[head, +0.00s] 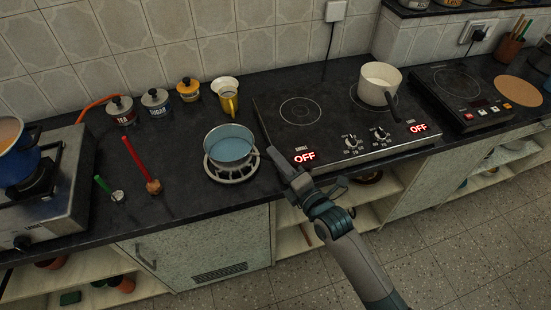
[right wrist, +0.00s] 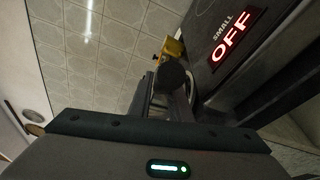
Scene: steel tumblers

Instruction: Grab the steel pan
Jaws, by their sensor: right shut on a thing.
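A round steel pan (head: 229,146) with a pale blue inside sits on a light round trivet (head: 232,177) on the dark counter, left of the cooktop. My right gripper (head: 272,152) is just right of the pan at its rim height, shut on the pan's handle, which the fingers mostly hide. In the right wrist view, my right gripper (right wrist: 168,98) closes around a dark, round-ended piece, and the pan bowl cannot be made out clearly. I cannot tell any gap between pan and trivet. My left gripper is not in view.
A cooktop (head: 330,140) with lit OFF signs carries a cream pan (head: 379,84). Counter in front of the trivet is narrow.

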